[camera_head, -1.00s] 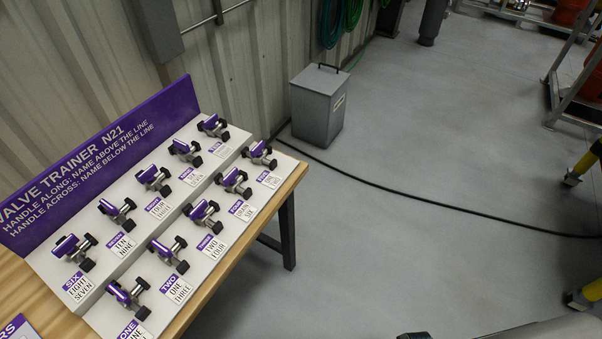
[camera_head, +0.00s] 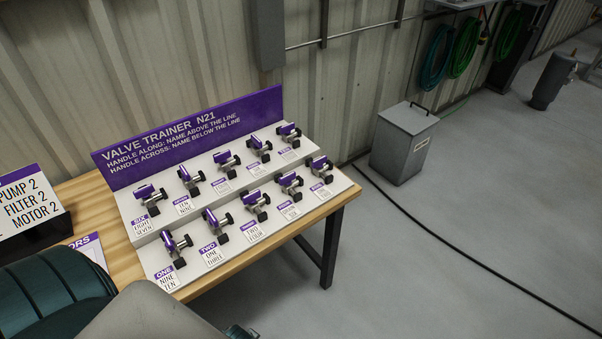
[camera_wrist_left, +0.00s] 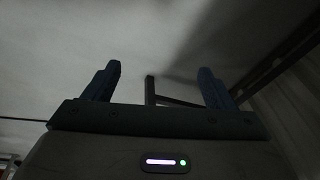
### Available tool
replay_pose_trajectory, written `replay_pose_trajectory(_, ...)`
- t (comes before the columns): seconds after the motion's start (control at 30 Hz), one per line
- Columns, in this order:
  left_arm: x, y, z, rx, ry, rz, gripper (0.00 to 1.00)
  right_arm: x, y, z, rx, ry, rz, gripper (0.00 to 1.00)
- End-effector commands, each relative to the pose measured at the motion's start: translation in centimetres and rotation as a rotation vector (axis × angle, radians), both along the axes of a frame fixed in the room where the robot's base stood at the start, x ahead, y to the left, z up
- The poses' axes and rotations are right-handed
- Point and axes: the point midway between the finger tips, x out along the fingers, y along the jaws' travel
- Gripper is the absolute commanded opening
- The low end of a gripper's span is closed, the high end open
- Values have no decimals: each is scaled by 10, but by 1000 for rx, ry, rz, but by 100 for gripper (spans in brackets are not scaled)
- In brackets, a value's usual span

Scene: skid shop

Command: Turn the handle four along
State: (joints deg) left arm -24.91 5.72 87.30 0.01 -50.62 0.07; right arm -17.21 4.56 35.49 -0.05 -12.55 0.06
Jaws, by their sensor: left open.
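The valve trainer board (camera_head: 190,137) stands on a wooden bench, with two stepped rows of small valves with purple handles. No valve shows in that view. My right gripper is not in view.
The wooden bench (camera_head: 98,202) has dark legs. A sign box (camera_head: 30,205) stands at its left. A grey bin (camera_head: 403,143) stands by the wall, with a black cable (camera_head: 450,245) along the floor. My arm parts fill the lower left.

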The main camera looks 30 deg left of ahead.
Motion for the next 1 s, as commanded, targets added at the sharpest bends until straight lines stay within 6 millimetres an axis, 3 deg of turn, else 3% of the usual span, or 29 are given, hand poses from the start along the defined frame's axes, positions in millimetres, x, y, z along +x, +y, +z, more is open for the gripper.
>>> replay_pose_trajectory(0.03,11,-2,34,0,-17,-2,78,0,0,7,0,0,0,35)
replay_pose_trajectory(0.1,22,-5,68,1,-27,-1,78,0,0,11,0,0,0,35)
replay_pose_trajectory(0.53,72,-11,235,-16,-66,74,78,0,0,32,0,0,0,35)
replay_pose_trajectory(0.7,104,-5,263,-31,-54,165,78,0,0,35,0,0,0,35)
replay_pose_trajectory(0.87,140,5,273,-44,-39,260,78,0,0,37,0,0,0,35)
replay_pose_trajectory(1.0,182,18,280,-57,-23,370,78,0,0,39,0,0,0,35)
